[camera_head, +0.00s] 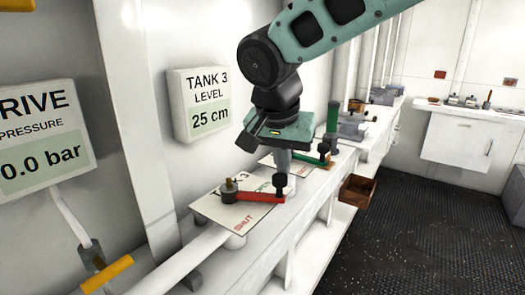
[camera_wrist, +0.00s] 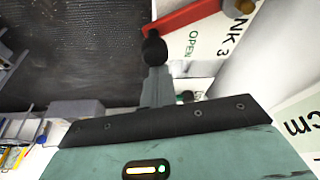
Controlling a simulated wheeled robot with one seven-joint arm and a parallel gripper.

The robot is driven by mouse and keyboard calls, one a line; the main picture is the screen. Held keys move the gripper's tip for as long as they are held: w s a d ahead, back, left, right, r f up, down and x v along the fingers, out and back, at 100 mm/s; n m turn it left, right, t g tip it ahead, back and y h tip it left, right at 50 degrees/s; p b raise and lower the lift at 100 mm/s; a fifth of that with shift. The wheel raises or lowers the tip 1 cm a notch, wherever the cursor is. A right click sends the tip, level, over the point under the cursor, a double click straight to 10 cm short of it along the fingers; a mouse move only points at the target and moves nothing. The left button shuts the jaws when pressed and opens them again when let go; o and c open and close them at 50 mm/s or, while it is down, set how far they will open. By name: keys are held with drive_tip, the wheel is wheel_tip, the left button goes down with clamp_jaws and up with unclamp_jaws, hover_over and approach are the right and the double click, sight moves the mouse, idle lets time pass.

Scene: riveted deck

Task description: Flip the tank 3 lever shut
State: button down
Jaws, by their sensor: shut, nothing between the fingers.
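The red tank 3 lever (camera_head: 262,197) runs from its pivot (camera_head: 228,190) on a white plate (camera_head: 215,211) out to a black knob (camera_head: 280,181) towards the shelf's front edge. The plate's near side reads SHUT. The wrist view shows OPEN and part of the tank 3 name on the plate (camera_wrist: 205,45), beside the red lever (camera_wrist: 190,16). My gripper (camera_head: 284,167) is shut and empty, pointing down at the knob on its far side. In the wrist view the fingertips (camera_wrist: 157,74) are right by the knob (camera_wrist: 154,49); I cannot tell whether they touch.
A green lever (camera_head: 308,158) on another plate lies just behind my gripper. A yellow lever (camera_head: 107,275) is at the lower left. A tank 3 level sign (camera_head: 199,103) on the wall reads 25 cm. A brown box (camera_head: 357,191) sits beside the shelf; the dark floor is mostly clear.

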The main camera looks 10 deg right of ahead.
sight(283, 180)
drive_tip(key=s+m, duration=0.1)
drive_tip(key=s+a+m+b, duration=0.1)
drive_tip(key=s+m, duration=0.1)
drive_tip(key=shift+s+f+m+g+h, duration=0.1)
drive_tip(key=shift+s+m+g+h, duration=0.05)
drive_tip(key=shift+m+g+h, duration=0.2)
drive_tip(key=shift+s+a+b, duration=0.35)
drive_tip(key=shift+s+b, duration=0.1)
drive_tip(key=shift+s, duration=0.05)
